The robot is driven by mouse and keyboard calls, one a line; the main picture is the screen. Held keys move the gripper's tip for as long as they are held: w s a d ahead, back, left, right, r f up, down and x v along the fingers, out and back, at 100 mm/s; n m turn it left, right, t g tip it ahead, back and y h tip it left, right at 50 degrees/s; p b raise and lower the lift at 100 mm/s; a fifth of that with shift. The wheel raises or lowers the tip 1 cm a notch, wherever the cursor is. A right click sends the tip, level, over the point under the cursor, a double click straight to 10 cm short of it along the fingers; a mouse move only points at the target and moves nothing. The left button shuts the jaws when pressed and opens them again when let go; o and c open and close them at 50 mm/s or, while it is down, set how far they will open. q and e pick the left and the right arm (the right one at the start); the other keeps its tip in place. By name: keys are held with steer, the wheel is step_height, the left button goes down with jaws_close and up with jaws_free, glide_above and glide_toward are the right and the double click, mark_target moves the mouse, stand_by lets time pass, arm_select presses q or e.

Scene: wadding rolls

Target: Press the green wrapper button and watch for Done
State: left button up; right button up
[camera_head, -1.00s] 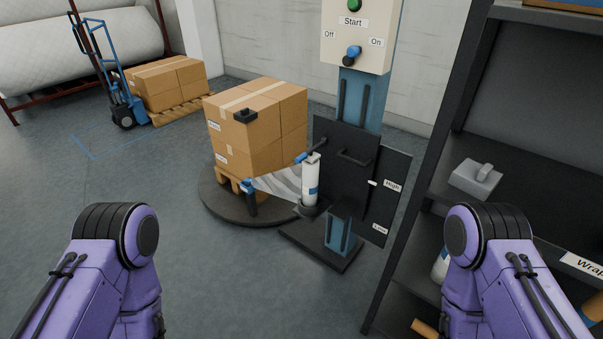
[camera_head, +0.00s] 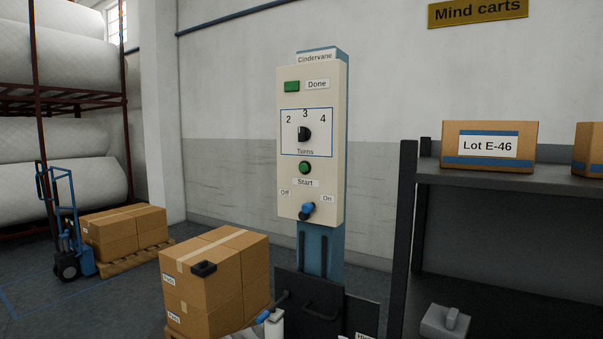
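The wrapper's cream control panel (camera_head: 290,200) stands upright on a blue column (camera_head: 330,255) in the middle of the view. The round green Start button (camera_head: 305,168) is on its lower half, above the Start label. Neither of my grippers is in view, and nothing covers the button.
A stack of cartons (camera_head: 215,285) stands left of the column, its base cut off by the frame. A dark shelf (camera_head: 490,178) with a Lot E-46 box (camera_head: 489,146) stands close on the right. A blue hand truck (camera_head: 68,235) and large white rolls (camera_head: 70,140) are at left.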

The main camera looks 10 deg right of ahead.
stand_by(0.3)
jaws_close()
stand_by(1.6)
